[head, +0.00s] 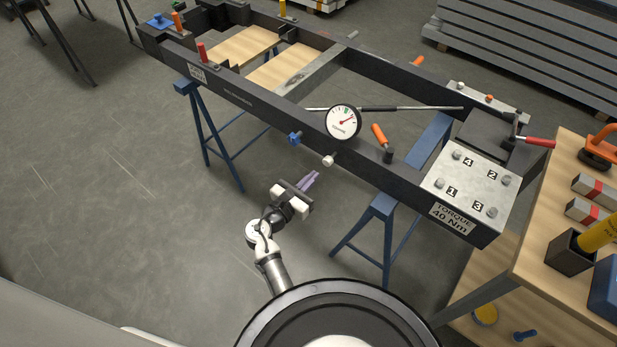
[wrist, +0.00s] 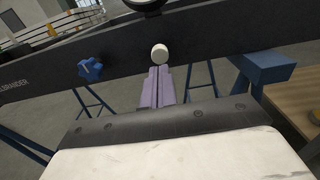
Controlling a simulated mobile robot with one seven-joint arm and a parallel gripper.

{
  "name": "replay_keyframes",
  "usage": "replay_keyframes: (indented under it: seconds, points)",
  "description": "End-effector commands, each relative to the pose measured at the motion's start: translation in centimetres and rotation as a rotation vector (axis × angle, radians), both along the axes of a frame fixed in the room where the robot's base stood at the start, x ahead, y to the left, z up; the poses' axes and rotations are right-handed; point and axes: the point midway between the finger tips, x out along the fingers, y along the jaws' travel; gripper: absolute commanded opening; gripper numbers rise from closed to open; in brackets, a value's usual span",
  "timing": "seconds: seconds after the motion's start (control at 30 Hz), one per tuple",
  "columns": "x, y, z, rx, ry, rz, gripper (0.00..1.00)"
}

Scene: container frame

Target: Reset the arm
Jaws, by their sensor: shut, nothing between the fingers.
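My gripper (head: 309,179) is in front of the near side of the black container frame (head: 262,106) in the head view, low and over the open floor. Its two purple fingers lie together and hold nothing. In the wrist view my gripper (wrist: 158,86) points at the frame's side rail (wrist: 215,32). The fingertips appear just below a white round knob (wrist: 159,54) on that rail; I cannot tell the gap between them. My arm (head: 263,240) reaches up from my base at the bottom of the head view.
A blue knob (head: 295,138) and a round gauge (head: 342,122) are on the near rail. Blue trestles (head: 383,210) support the frame. A plate marked torque 40 Nm (head: 467,187) is at the right end. A wooden bench (head: 530,240) stands right. Floor to the left is clear.

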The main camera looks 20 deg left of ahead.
Motion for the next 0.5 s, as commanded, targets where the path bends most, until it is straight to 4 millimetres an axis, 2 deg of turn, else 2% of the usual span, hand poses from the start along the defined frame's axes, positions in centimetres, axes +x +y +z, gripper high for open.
replay_keyframes:
  seconds: [0.2,0.33,0.5]
  points:
    - [-5.0,2.1,-0.4,0.0,0.0,0.002,0.0]
    - [-7.2,3.1,-0.2,0.0,-0.001,0.001,0.0]
    - [-8.8,3.8,-0.1,-0.001,-0.001,0.0,0.0]
